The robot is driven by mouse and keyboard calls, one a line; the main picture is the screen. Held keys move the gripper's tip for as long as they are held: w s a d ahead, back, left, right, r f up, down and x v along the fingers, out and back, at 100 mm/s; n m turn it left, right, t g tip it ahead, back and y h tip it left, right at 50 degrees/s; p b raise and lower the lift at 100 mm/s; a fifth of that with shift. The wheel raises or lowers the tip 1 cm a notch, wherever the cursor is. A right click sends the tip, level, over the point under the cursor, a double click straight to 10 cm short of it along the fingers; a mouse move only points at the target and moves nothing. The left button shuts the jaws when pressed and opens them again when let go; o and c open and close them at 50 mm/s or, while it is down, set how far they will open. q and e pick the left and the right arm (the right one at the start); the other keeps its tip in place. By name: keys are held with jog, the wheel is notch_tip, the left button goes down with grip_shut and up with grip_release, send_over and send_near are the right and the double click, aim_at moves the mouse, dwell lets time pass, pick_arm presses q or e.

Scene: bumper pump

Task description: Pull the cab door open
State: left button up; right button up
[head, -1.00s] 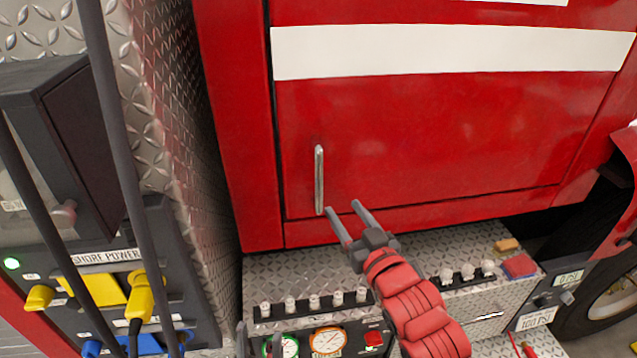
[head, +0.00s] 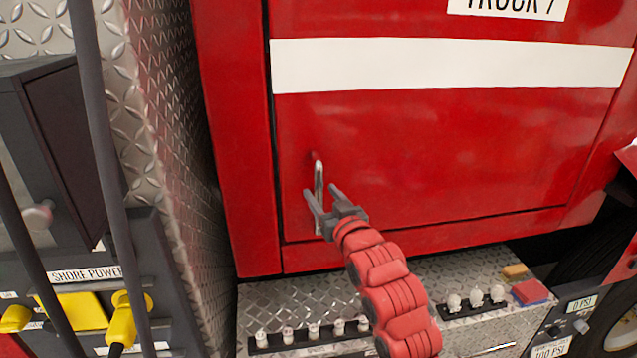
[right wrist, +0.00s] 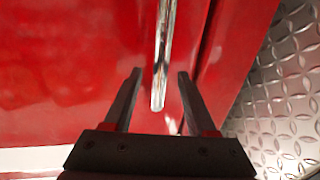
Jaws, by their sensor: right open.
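The red cab door (head: 450,140) with a white stripe looks shut in its frame. Its upright chrome handle (head: 319,172) is near the door's left edge. My right gripper (head: 322,192) is open at the handle's lower part in the head view. In the right wrist view the handle (right wrist: 163,50) runs between the two open fingers (right wrist: 157,78), with a gap on each side. The fingers do not visibly touch it. How deep the handle sits between them is hard to tell. My left gripper is not in view.
A diamond-plate wall (head: 165,130) and a shore power panel (head: 85,273) with yellow plugs stand to the left. A diamond-plate step with knobs (head: 313,332), a sponge (head: 515,271) and a red-blue block (head: 530,292) lies below the door.

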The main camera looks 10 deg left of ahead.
jog(key=shift+p+x, duration=0.4)
jog(key=shift+x, duration=1)
grip_shut()
dwell(0.5)
